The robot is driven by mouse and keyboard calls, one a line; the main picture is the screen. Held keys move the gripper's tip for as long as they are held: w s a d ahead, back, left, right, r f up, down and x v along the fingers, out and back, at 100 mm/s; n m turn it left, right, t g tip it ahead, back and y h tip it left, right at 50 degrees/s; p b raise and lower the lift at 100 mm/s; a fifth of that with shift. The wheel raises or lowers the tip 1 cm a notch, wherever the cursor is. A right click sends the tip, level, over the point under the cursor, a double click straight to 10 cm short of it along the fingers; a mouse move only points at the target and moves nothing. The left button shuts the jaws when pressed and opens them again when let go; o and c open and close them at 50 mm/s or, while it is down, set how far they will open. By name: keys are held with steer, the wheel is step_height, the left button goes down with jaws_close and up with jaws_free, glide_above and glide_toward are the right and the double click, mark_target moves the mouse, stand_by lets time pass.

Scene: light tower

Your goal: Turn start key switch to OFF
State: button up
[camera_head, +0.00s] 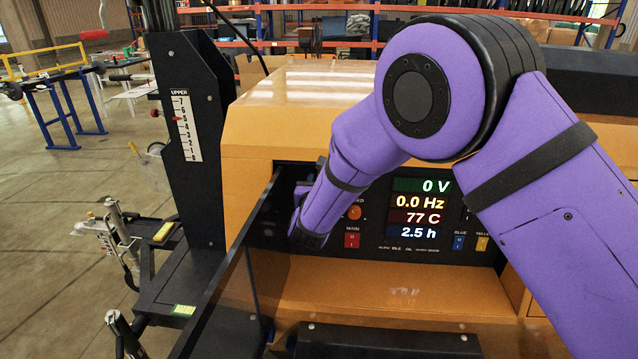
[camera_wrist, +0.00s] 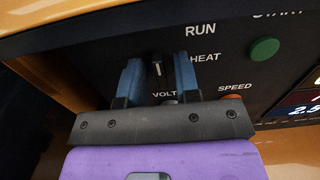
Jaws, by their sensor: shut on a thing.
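The start key switch (camera_wrist: 157,69) shows in the wrist view on the dark panel, a small light bar standing about upright in the picture between my fingers. RUN and HEAT labels are to its right; I see no OFF label. My gripper (camera_wrist: 158,63) is shut on the key switch, with one blue finger on each side of it. The contact points are too small to make out. In the head view my gripper (camera_head: 309,186) is at the left end of the control panel (camera_head: 345,248), and my purple wrist hides the key switch.
A green button (camera_wrist: 264,48) is right of the labels. A display (camera_head: 421,209) reads 0 V, 0.0 Hz, 77 C and 2.5 h. A red MAIN switch (camera_head: 352,240) is near my wrist. An open dark door (camera_head: 232,276) stands close on the left. A black mast (camera_head: 187,130) is beyond it.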

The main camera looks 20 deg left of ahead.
steer(key=shift+s+f, duration=0.1)
steer(key=o, duration=0.6)
steer(key=shift+c, duration=0.2)
steer(key=v, duration=1)
steer(key=shift+s, duration=0.4)
steer(key=shift+w+d, duration=0.1)
